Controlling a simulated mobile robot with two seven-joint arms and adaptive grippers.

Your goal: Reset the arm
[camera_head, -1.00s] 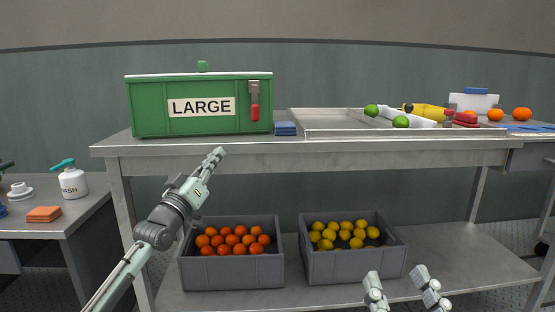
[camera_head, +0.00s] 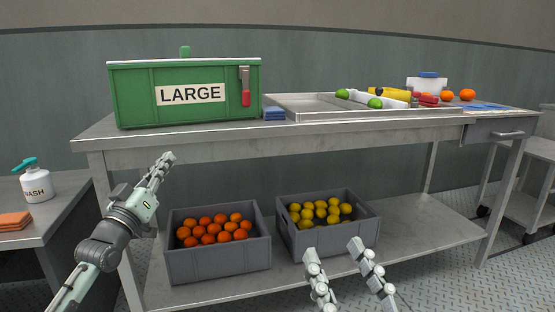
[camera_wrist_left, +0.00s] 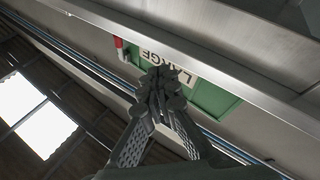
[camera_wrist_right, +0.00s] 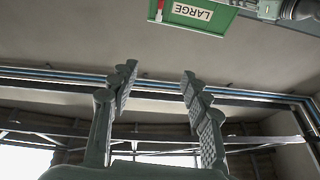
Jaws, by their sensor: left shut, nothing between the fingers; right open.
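My left gripper (camera_head: 165,162) is in front of the table's front edge, below the green LARGE box, pointing up with its fingers closed and empty. The left wrist view shows its fingers together (camera_wrist_left: 160,82). My right gripper (camera_head: 336,248) is at the bottom of the head view, in front of the lower shelf and the lemon crate. Its two fingers are spread apart with nothing between them, as the right wrist view also shows (camera_wrist_right: 157,75).
The green LARGE box (camera_head: 150,107) and a metal tray (camera_head: 300,105) with limes and tools stand on the steel table (camera_head: 330,134). Crates of oranges (camera_head: 220,262) and lemons (camera_head: 335,239) sit on the lower shelf. A side counter (camera_head: 50,218) holds a WASH bottle (camera_head: 36,183).

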